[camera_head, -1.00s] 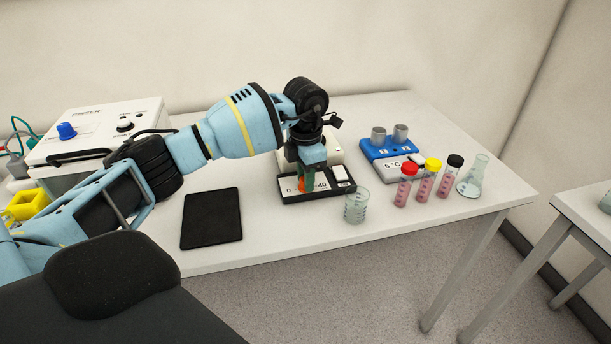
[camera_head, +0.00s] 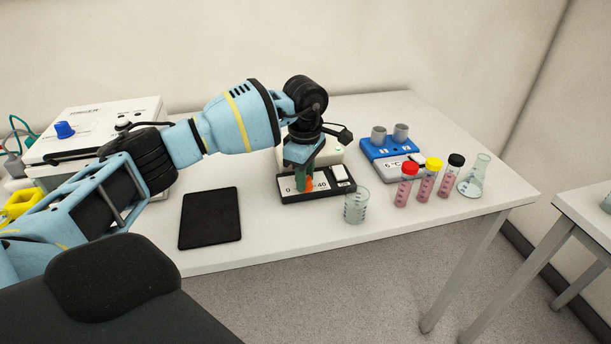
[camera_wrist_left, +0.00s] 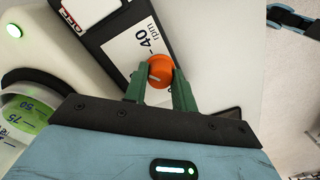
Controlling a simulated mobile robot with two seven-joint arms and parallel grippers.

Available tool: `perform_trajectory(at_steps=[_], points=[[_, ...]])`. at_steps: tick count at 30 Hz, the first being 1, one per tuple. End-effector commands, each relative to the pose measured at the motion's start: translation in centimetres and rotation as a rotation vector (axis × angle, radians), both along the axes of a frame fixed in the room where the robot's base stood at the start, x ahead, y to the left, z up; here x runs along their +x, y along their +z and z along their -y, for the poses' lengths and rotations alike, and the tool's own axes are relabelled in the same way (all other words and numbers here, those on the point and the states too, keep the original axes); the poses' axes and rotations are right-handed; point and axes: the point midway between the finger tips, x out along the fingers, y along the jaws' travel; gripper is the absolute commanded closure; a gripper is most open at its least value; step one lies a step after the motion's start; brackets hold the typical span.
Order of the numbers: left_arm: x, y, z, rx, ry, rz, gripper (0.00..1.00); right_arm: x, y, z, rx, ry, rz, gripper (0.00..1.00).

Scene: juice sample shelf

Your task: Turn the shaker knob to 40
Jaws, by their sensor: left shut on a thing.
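The shaker (camera_head: 345,188) stands on the table with a black front panel and a white scale strip. The strip reads 0 at the left and 40 at the right in the head view. The orange knob (camera_wrist_left: 158,70) shows in the left wrist view beside the "40" and "rpm" print. It has a pale pointer mark. My left gripper (camera_wrist_left: 160,84) is shut on the knob, one green finger on each side. In the head view the left gripper (camera_head: 304,181) comes down in front of the panel and hides much of the knob. My right gripper is not in view.
A beaker (camera_head: 356,206) stands close to the shaker's right front corner. Tubes with red (camera_head: 405,184), yellow and black caps and a flask (camera_head: 474,177) stand further right. A blue block (camera_head: 390,147) is behind. A black pad (camera_head: 211,218) lies to the left.

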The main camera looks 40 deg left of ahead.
Motion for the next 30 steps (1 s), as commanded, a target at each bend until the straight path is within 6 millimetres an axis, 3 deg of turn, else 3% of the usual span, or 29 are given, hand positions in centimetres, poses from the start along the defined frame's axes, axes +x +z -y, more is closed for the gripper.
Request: perform_trajectory(at_steps=[15, 30], points=[[0.0, -0.1, 0.0, 0.0, -0.455, 0.0, 0.96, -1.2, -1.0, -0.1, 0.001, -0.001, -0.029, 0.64], [0.0, 0.0, 0.0, 0.0, -0.657, 0.001, 0.96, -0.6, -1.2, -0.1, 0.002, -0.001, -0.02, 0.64]])
